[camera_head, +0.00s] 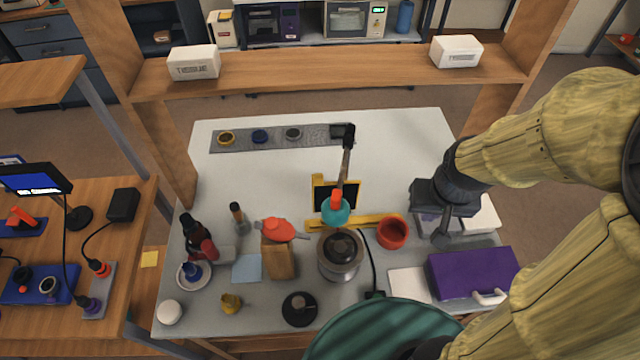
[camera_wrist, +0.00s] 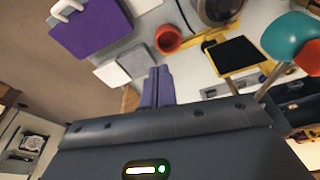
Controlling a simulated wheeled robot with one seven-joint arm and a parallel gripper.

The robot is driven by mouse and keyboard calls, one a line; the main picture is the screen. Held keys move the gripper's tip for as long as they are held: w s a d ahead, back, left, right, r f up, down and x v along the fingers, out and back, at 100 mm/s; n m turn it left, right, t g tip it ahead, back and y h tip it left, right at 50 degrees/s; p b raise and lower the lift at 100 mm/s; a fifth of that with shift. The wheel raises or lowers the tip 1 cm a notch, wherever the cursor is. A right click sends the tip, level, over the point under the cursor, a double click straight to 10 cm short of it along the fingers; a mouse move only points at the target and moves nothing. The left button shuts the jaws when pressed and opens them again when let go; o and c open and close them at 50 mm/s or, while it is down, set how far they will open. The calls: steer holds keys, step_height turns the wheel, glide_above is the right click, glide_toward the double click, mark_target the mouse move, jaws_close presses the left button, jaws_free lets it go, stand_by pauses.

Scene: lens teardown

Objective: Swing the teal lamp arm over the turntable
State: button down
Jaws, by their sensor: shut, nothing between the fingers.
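The teal lamp head (camera_head: 335,212) hangs at the end of a thin arm (camera_head: 345,165) that runs from a dark post (camera_head: 348,132) at the back of the table. An orange-red part (camera_head: 336,197) sits at the head. In the head view the lamp head appears just behind the grey round unit (camera_head: 338,270), likely the turntable, which has a dark round piece on top. The lamp head also shows at the right of the wrist view (camera_wrist: 288,38). My gripper (camera_head: 440,238) is shut and empty, well right of the lamp. Its fingers also show in the wrist view (camera_wrist: 157,88).
A red cup (camera_head: 393,232) stands between my gripper and the round unit. A purple case (camera_head: 472,272) lies at front right. A yellow-framed black panel (camera_head: 320,193) is beside the lamp. A wooden block (camera_head: 278,262) stands left. The table's back right is fairly clear.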

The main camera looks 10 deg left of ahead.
steer(key=a+r+n+g+h+p, duration=0.1)
steer(key=a+r+n, duration=0.2)
steer(key=a, duration=0.6)
steer(key=w+a+r+n+g+h+p, duration=0.1)
steer(key=a+r+n, duration=0.3)
steer(key=a+n, duration=0.4)
steer(key=a+r+n+h+p, duration=0.2)
steer(key=a+n, duration=0.4)
steer(key=a, duration=0.6)
step_height(320, 180, up, 2)
steer(key=shift+w+a+r+g+p, duration=0.1)
steer(key=shift+w+a+g+p, duration=0.1)
steer(key=shift+g+p, duration=0.25)
